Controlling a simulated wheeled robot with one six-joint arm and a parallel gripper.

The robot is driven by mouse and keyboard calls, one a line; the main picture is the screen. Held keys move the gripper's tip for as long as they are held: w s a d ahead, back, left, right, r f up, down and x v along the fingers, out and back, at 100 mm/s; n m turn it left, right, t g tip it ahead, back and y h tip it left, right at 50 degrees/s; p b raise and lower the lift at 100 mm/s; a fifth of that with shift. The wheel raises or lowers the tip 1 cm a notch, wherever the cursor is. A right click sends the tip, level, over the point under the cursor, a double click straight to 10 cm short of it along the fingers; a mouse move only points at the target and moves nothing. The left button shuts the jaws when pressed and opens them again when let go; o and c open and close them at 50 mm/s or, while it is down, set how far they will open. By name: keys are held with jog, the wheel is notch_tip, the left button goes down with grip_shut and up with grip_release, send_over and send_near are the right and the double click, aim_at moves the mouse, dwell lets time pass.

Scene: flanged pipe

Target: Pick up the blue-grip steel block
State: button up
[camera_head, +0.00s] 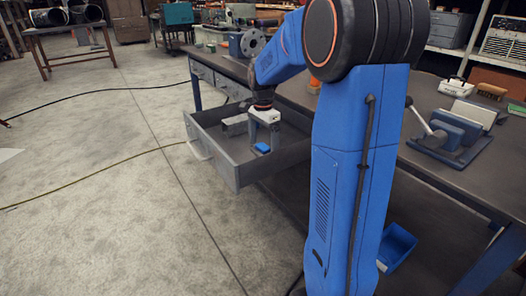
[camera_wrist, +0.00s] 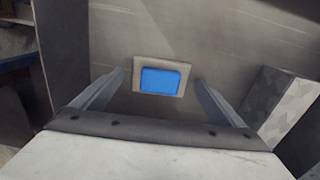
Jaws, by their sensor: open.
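The blue-grip steel block (camera_head: 262,147) lies in the open drawer (camera_head: 240,176) under my gripper (camera_head: 264,138). In the wrist view the block (camera_wrist: 161,80) shows as a blue rectangle with a pale steel border. My gripper is open and points down, with one finger to the left and one to the right of the block in the wrist view. The fingers look apart from it, with a gap on each side. I cannot tell exactly how far the fingertips are above the drawer floor. The block's lower sides are hidden.
A grey block (camera_wrist: 282,104) lies to the right in the wrist view, near the right finger. The drawer walls stand around my gripper. The workbench (camera_head: 440,170) carries a blue vise-like device (camera_head: 455,133). A blue bin (camera_head: 397,246) sits below the bench.

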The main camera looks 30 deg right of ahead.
jog(key=shift+c, duration=0.3)
jog(key=c, duration=1.5)
jog(key=shift+o, duration=0.2)
